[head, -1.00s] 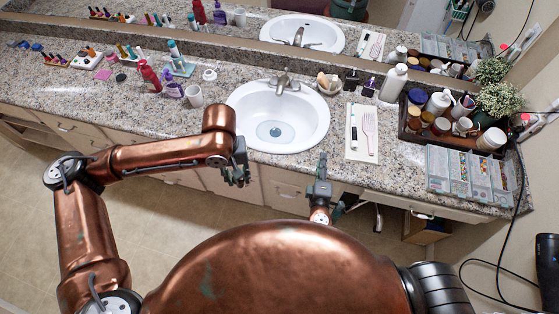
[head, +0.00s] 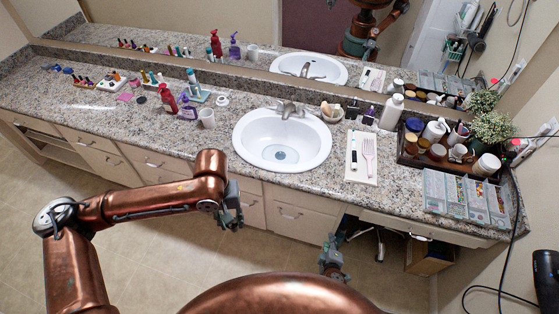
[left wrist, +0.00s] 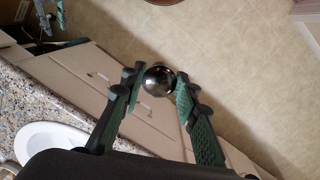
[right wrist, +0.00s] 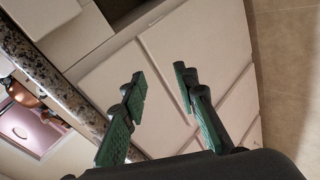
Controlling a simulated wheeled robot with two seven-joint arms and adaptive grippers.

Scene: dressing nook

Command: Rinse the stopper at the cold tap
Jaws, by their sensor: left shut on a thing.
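My left gripper (head: 231,212) is in front of the counter, below the sink's front edge level in the head view. In the left wrist view it is shut on a round, shiny dark metal piece that looks like the stopper (left wrist: 158,81), held at the fingertips. The stopper is too small to make out in the head view. The white oval sink (head: 255,128) has a bluish round patch around its drain. The metal tap (head: 287,108) stands at its back rim. My right gripper (head: 333,258) is open and empty before the cabinets; its fingers also show apart in the right wrist view (right wrist: 162,88).
A white cup (head: 207,118) and several bottles stand left of the sink. Cabinet fronts (head: 292,215) run below the counter. The floor before them is clear.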

